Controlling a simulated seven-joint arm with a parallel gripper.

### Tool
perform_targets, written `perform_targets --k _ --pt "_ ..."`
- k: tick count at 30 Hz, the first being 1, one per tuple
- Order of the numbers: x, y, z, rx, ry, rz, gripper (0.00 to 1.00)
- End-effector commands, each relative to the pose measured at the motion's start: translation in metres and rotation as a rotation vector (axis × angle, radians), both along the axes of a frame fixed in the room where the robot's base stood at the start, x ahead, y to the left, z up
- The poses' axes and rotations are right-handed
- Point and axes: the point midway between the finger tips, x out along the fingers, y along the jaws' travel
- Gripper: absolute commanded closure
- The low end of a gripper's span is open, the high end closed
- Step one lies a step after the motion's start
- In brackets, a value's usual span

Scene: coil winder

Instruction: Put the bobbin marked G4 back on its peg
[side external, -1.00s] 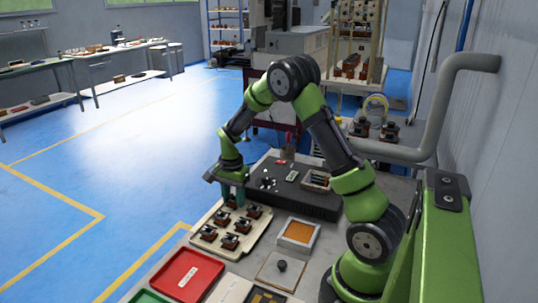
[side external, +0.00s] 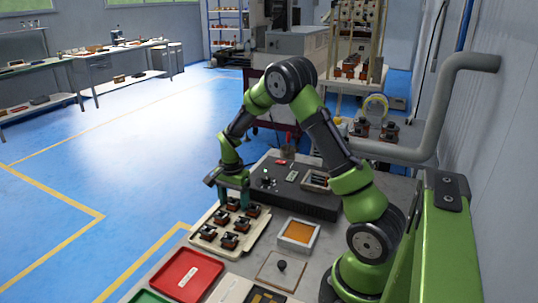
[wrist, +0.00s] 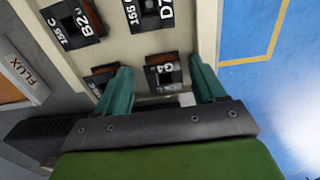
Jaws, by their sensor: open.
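The bobbin marked G4 (wrist: 165,73), dark with brown sides, sits on the cream tray (wrist: 118,52), near its end. In the wrist view it lies between the teal fingers of my gripper (wrist: 163,88), with gaps on both sides. My gripper is open and low over the tray's far end in the side view (side external: 233,194). Other bobbins stand close by, one marked B2 (wrist: 73,20) and one whose mark seems to read D7 (wrist: 150,12). Another bobbin (wrist: 98,78) is partly hidden by the left finger. I cannot pick out an empty peg.
A black control box (side external: 310,205) stands right behind the tray. An orange-filled box (side external: 299,234), a plate with a black knob (side external: 281,272) and a red tray (side external: 188,277) lie nearby. The grey wall and pipe (side external: 442,110) are at right.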

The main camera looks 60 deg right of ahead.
Motion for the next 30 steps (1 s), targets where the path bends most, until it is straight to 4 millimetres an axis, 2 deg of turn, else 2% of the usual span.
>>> perform_targets --k 5,15,21,25,30 --pt "0.001 0.000 0.024 -0.003 -0.006 0.003 0.30" --pt "0.001 -0.001 0.108 -0.004 -0.007 0.001 0.30" --pt "0.001 0.000 0.146 -0.003 -0.005 0.001 0.30" --pt "0.001 0.000 0.160 -0.002 -0.003 0.001 0.30" --pt "0.000 0.000 0.167 -0.001 -0.001 0.001 0.30"
